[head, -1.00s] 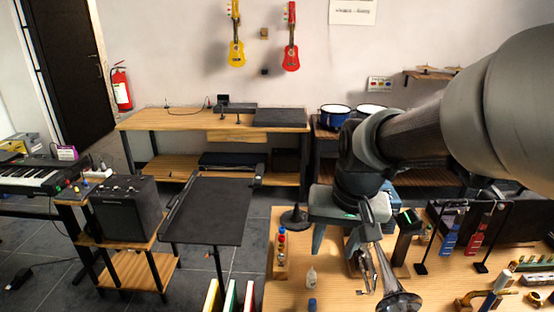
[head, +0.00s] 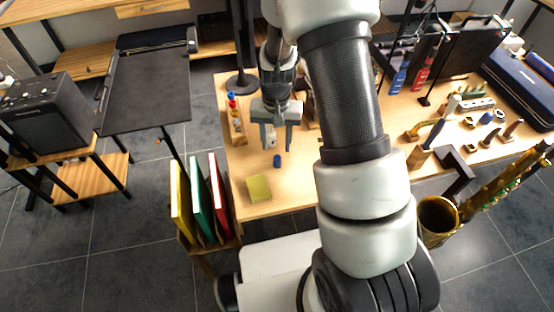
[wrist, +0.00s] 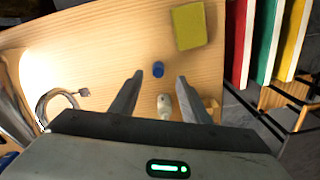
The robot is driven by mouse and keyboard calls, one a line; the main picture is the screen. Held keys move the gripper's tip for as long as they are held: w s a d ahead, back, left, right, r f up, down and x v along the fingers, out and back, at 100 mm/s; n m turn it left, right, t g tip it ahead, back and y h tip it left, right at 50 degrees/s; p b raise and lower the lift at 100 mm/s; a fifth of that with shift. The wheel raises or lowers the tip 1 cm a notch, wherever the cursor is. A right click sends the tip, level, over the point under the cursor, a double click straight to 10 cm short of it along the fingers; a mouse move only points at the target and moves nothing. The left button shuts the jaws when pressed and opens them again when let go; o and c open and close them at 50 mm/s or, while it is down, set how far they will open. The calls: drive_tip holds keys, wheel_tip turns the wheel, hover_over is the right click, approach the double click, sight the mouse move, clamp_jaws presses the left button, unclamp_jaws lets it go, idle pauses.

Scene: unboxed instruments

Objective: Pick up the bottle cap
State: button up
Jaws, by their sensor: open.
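The bottle cap, a small blue cylinder (head: 277,161), stands on the wooden table near its front edge. In the wrist view the blue cap (wrist: 158,69) shows just past the fingertips, about midway between them. My gripper (head: 276,149) points down over the table, open and empty; its spread fingers (wrist: 159,78) show in the wrist view. A small whitish bottle (wrist: 164,106) stands closer to the palm, seen between the fingers. In the head view the bottle is partly hidden by the gripper. I cannot tell the exact height of the fingertips above the table.
A yellow-green block (head: 259,188) lies beside the cap, nearer the table edge. A wooden rack with coloured pieces (head: 235,122) stands left of my gripper. Upright coloured folders (head: 203,200) stand off the table edge.

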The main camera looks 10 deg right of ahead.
sight(277, 158)
drive_tip(key=f, duration=0.9)
drive_tip(key=shift+w+d, duration=0.25)
drive_tip(key=shift+w, duration=0.05)
clamp_jaws()
